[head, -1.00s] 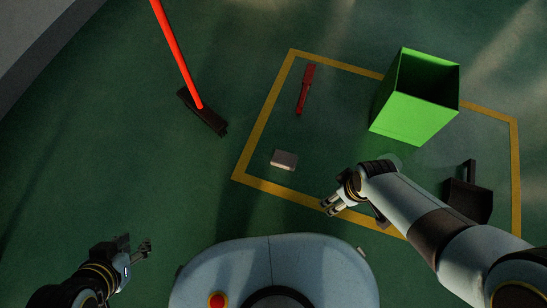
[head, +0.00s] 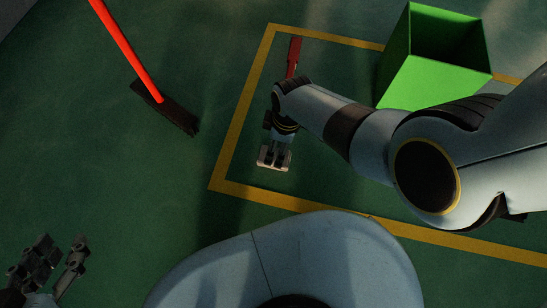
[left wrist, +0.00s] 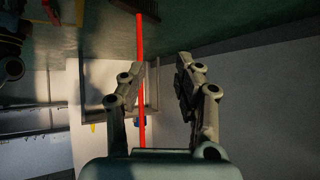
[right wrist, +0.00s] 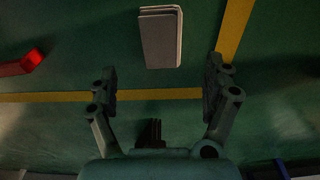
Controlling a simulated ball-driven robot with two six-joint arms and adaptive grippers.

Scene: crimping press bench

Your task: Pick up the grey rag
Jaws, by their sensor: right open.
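The grey rag is a small folded block on the green floor inside the yellow outline. In the right wrist view the grey rag (right wrist: 160,38) lies ahead of the fingertips, in line with the gap between them and apart from both. In the head view my right gripper (head: 274,160) is over the rag and hides most of it. In the right wrist view my right gripper (right wrist: 160,85) is open and empty. My left gripper (head: 62,255) is at the lower left of the head view, far from the rag. Its fingers are apart with nothing between them in the left wrist view (left wrist: 157,80).
A red tool (head: 294,57) lies beyond my right gripper. A green open box (head: 425,75) stands to the right, near my right arm. A broom with a dark head (head: 165,108) and red handle (head: 125,48) is at the left. The yellow floor line (head: 240,110) borders the area.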

